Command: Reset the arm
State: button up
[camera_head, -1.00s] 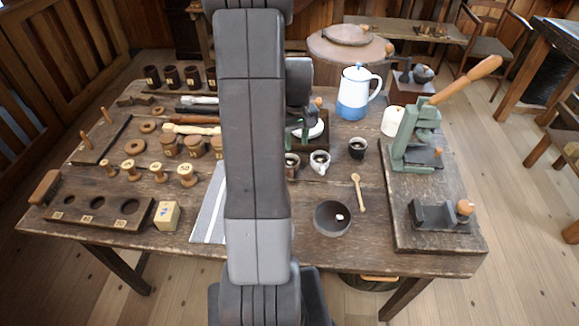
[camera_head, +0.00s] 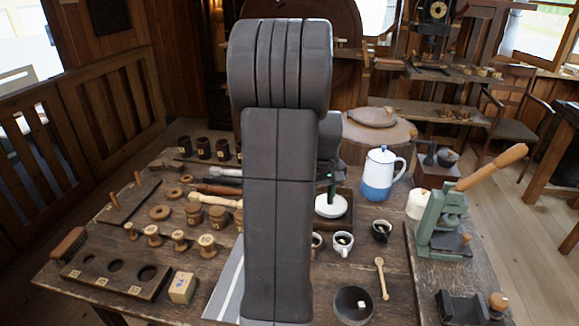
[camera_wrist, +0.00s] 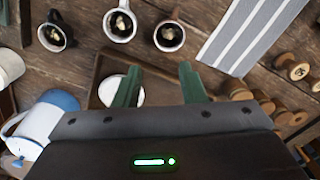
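My gripper (camera_wrist: 160,82) shows two green fingers standing apart in the wrist view, with nothing between them. In the head view my own arm hides most of it; one green finger (camera_head: 331,190) shows just right of the arm, over a white round dish (camera_head: 331,206). In the wrist view the dish (camera_wrist: 112,92) lies in a wooden tray (camera_wrist: 97,65), partly behind the left finger. My gripper appears to be above that tray; its exact height cannot be told.
Three mugs (camera_wrist: 120,25) stand near the tray. A blue-and-white pot (camera_head: 378,178) and a green lever press (camera_head: 440,225) stand to the right. Wooden spools (camera_head: 207,246), a holed board (camera_head: 110,272) and a striped cloth (camera_head: 226,290) lie left. A bowl (camera_head: 353,303) stands in front.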

notch_tip(320, 180, down, 13)
jog(key=shift+f, duration=0.1)
jog(key=shift+r+p, duration=1.45)
jog(key=shift+r, duration=0.8)
jog(key=shift+f, duration=0.15)
